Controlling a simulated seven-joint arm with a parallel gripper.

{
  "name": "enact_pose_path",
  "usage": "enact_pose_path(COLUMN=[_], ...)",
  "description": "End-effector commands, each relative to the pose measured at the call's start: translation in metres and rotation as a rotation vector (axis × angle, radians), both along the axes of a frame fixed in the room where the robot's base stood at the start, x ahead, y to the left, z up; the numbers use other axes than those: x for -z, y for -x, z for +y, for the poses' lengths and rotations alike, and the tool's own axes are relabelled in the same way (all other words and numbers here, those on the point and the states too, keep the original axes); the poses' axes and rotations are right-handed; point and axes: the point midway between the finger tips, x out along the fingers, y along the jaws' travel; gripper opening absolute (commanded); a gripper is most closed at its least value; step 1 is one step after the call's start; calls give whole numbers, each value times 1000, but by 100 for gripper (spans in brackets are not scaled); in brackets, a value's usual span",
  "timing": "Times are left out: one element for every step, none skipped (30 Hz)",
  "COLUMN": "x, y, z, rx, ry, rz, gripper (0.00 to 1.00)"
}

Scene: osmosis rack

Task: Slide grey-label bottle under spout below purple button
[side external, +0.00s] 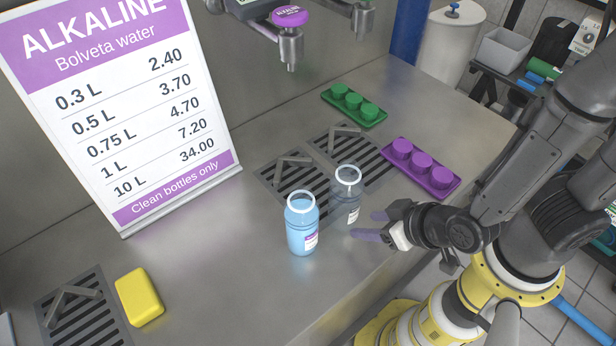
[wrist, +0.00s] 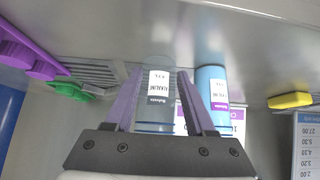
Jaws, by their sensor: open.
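The grey-label bottle (side external: 347,192) is clear and stands upright at the front edge of the drain grates. In the wrist view this bottle (wrist: 155,98) shows between my finger pads, its grey-and-white label facing me. My gripper (side external: 368,225) is open, low at the counter's front, with its fingertips pointing at the bottle; whether they touch it I cannot tell. In the wrist view my gripper (wrist: 160,84) has one finger on each side of the bottle. The purple button (side external: 290,16) sits at the top, with a metal spout (side external: 291,50) below it.
A blue bottle with a purple label (side external: 302,225) stands close left of the grey-label bottle. Grates (side external: 295,172) lie behind them. A purple cap tray (side external: 420,170) and a green one (side external: 354,105) lie to the right and back. A yellow sponge (side external: 139,297) and price sign (side external: 120,100) are left.

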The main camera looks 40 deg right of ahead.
Motion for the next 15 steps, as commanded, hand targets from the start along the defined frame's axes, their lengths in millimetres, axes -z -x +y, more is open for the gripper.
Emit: enact_pose_path(x=[4,6,8,10,12,14,16,18,20,22,24,27,29,31,31], y=[0,0,-1,-1,-1,-2,-2,-2,-3,-3,-3,-3,-4,-4,-6], z=[-1,-1,-1,0,0,0,0,0,0,0,-1,0,0,0,0], rx=[1,0,0,1,1,0,0,1,1,0,0,1,1,0,2], ry=[2,1,1,1,2,1,3,2,2,3,3,2,2,1,0], rz=[1,2,2,1,1,1,1,1,0,0,1,1,1,1,1], gripper=[55,55,55,55,55,55,55,55,55,55,55,55,55,55,55])
